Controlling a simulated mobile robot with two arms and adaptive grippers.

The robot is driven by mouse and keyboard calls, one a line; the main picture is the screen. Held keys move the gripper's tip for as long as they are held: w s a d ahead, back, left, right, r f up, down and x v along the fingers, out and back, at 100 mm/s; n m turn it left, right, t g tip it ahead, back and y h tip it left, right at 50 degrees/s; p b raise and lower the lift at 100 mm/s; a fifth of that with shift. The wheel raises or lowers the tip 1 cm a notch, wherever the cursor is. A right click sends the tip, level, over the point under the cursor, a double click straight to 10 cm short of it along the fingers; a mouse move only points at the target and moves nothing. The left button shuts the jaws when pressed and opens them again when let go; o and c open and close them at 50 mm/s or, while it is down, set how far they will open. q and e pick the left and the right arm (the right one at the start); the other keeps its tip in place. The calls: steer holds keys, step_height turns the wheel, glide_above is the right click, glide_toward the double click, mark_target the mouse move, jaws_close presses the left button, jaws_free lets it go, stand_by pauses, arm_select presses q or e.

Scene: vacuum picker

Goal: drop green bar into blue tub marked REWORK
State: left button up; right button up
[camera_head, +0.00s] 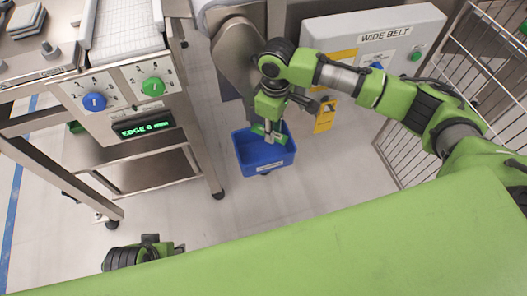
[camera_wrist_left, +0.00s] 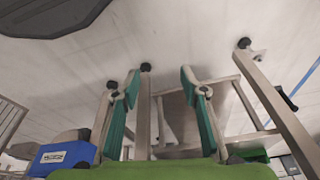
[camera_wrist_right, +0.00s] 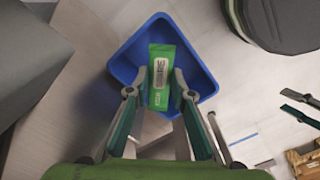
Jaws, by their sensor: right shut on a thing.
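The blue tub (camera_head: 265,159) stands near the floor, right of the steel bench. It has a white label on its near side, too small to read. My right gripper (camera_head: 270,133) points down over the tub. In the right wrist view, its fingers (camera_wrist_right: 159,92) are shut on the green bar (camera_wrist_right: 161,72), which has a printed label. The bar is over the tub's opening (camera_wrist_right: 126,68). My left gripper (camera_wrist_left: 160,82) is open and empty in the left wrist view, low and away from the tub, which shows at the lower left there (camera_wrist_left: 62,155).
A steel bench (camera_head: 135,170) with dials and an EDGE display stands at the left. A wire cage (camera_head: 405,150) stands at the right. Floor in front of the tub is clear.

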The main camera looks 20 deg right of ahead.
steer(key=shift+f+b, duration=0.8)
steer(key=shift+b, duration=0.15)
steer(key=shift+f+b, duration=0.4)
steer(key=shift+b, duration=0.25)
arm_select(q)
steer(key=shift+v, duration=2.6)
steer(key=shift+a, duration=0.1)
arm_select(e)
steer(key=o, duration=1.1)
arm_select(q)
steer(key=shift+w, duration=0.1)
arm_select(e)
steer(key=shift+f, duration=0.1)
